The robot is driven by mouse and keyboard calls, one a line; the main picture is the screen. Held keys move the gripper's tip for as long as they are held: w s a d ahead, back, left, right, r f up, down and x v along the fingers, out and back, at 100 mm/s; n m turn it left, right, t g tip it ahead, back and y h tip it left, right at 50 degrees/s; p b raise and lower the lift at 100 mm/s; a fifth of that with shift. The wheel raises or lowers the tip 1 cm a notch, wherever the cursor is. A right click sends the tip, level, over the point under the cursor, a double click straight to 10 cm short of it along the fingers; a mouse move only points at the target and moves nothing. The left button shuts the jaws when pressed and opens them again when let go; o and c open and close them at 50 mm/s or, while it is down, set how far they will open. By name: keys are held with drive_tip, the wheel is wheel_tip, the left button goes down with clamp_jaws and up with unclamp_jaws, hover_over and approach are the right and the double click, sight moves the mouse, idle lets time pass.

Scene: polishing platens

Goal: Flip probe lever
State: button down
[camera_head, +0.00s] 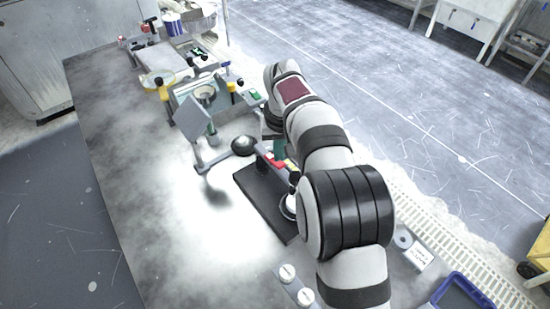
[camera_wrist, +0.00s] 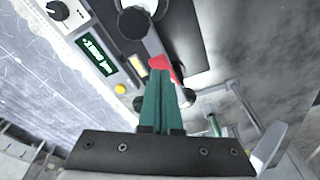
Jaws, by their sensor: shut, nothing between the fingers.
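My gripper (camera_wrist: 159,76) has two green fingers that are shut together with nothing between them. In the wrist view its tips are at the lower end of a red piece (camera_wrist: 160,63), perhaps the probe lever; I cannot tell whether they touch it. In the head view my green fingers (camera_head: 279,147) point down just above the red piece (camera_head: 279,164), beside a dark instrument on a black base plate (camera_head: 262,200). My arm hides much of this instrument. The wrist view shows its black round knob (camera_wrist: 133,22) and a panel with a green display (camera_wrist: 97,54).
A dark round knob (camera_head: 244,145) on a grey stand is left of the fingers. A tilted grey screen (camera_head: 191,117) stands behind it. White round pieces (camera_head: 287,273) lie at the front, and a blue tray (camera_head: 463,293) is at front right. The table's left side is clear.

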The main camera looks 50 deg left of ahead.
sight(279, 164)
drive_tip(key=shift+f, duration=0.85)
idle(0.3)
drive_tip(key=shift+r, duration=3.55)
